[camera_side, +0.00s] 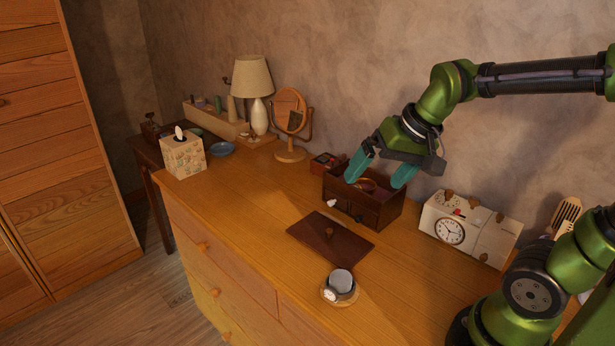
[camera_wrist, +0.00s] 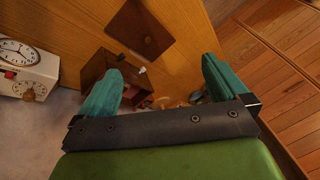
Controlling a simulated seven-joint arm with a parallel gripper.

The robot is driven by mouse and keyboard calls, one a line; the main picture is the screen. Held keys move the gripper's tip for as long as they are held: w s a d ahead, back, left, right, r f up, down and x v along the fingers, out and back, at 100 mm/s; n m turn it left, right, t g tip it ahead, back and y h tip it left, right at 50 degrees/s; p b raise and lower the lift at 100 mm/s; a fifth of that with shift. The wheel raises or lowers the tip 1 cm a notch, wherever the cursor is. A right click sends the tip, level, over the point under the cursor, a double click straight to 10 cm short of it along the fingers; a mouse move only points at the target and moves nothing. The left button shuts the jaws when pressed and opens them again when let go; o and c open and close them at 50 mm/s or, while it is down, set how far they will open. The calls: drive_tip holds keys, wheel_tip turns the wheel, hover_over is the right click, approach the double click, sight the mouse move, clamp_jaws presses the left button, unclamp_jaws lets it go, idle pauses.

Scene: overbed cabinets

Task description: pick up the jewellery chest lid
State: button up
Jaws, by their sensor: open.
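The jewellery chest lid (camera_side: 318,246) is a flat dark brown panel with a small round knob in its middle. It lies flat on the dresser top in front of the open jewellery chest (camera_side: 366,215). In the wrist view the lid (camera_wrist: 130,26) is at the top, beyond the fingertips, with its knob visible. My gripper (camera_side: 379,171) has teal fingers spread apart above the open chest, behind the lid. In the wrist view my gripper (camera_wrist: 166,68) is open and nothing is held between the fingers. The chest (camera_wrist: 101,66) is partly hidden by a finger.
A cup on a saucer (camera_side: 328,296) stands close to the lid's front right. A white clock radio (camera_side: 464,228) is right of the chest. A mirror (camera_side: 290,112), a lamp (camera_side: 253,78) and a tissue box (camera_side: 183,157) stand at the left. Dresser top left of the lid is clear.

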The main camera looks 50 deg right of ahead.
drive_tip(key=s+a+n+t, duration=0.1)
drive_tip(key=s+a, duration=0.2)
drive_tip(key=s, duration=0.2)
drive_tip(key=shift+s+a+n+t+y, duration=0.15)
drive_tip(key=shift+a+n+t+y, duration=0.15)
drive_tip(key=shift+a+n, duration=0.1)
drive_tip(key=shift+s+a+r, duration=0.1)
drive_tip(key=shift+s+r, duration=0.05)
drive_tip(key=shift+r, duration=0.25)
drive_tip(key=shift+c, duration=0.8)
drive_tip(key=shift+a+r, duration=0.1)
drive_tip(key=shift+r, duration=0.05)
drive_tip(key=shift+c, duration=1.1)
drive_tip(key=c, duration=0.5)
drive_tip(key=shift+c, duration=0.2)
